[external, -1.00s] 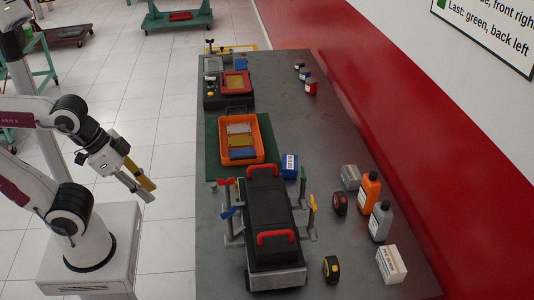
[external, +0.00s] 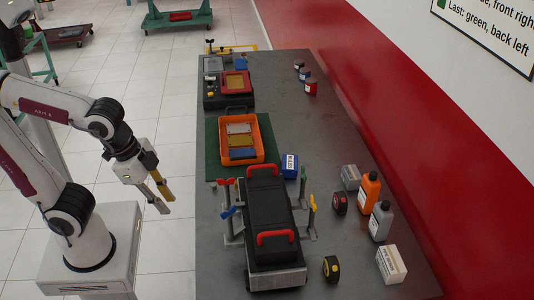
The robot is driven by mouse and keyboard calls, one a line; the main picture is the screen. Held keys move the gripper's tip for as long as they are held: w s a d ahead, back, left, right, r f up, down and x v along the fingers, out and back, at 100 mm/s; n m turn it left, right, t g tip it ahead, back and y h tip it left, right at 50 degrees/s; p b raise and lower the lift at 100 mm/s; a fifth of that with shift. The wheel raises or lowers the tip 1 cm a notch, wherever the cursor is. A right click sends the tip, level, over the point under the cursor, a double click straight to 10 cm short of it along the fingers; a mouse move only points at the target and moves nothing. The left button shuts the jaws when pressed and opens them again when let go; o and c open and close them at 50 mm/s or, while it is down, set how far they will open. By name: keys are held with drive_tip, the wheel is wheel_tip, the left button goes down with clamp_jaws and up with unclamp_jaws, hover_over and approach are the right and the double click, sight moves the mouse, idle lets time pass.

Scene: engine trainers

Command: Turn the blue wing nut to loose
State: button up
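The blue wing nut (external: 228,212) sits on a post at the left side of the black engine block (external: 266,212), near its front left. A red wing nut (external: 225,182) stands on another post farther back on the same side. My gripper (external: 168,206) is to the left of the bench edge, over the floor, apart from the blue wing nut. Its two fingers are spread with a gap between them and hold nothing.
The block has two red handles (external: 275,237). An orange tray (external: 262,150) and a blue box (external: 289,166) stand behind it. Bottles (external: 381,220), tape measures (external: 331,268) and a white box (external: 391,264) are to the right.

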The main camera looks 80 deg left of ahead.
drive_tip(key=w+d+m+y, duration=0.1)
drive_tip(key=w+m, duration=0.5)
drive_tip(key=m, duration=0.2)
drive_tip(key=m+y, duration=0.1)
drive_tip(key=m, duration=1.6)
approach(227, 211)
drive_tip(key=shift+w+a+f, duration=0.1)
drive_tip(key=shift+w+f, duration=0.2)
drive_tip(key=shift+f, duration=0.15)
drive_tip(key=shift+y, duration=0.3)
drive_tip(key=shift+f, duration=0.1)
drive_tip(key=shift+x, duration=3.8)
clamp_jaws()
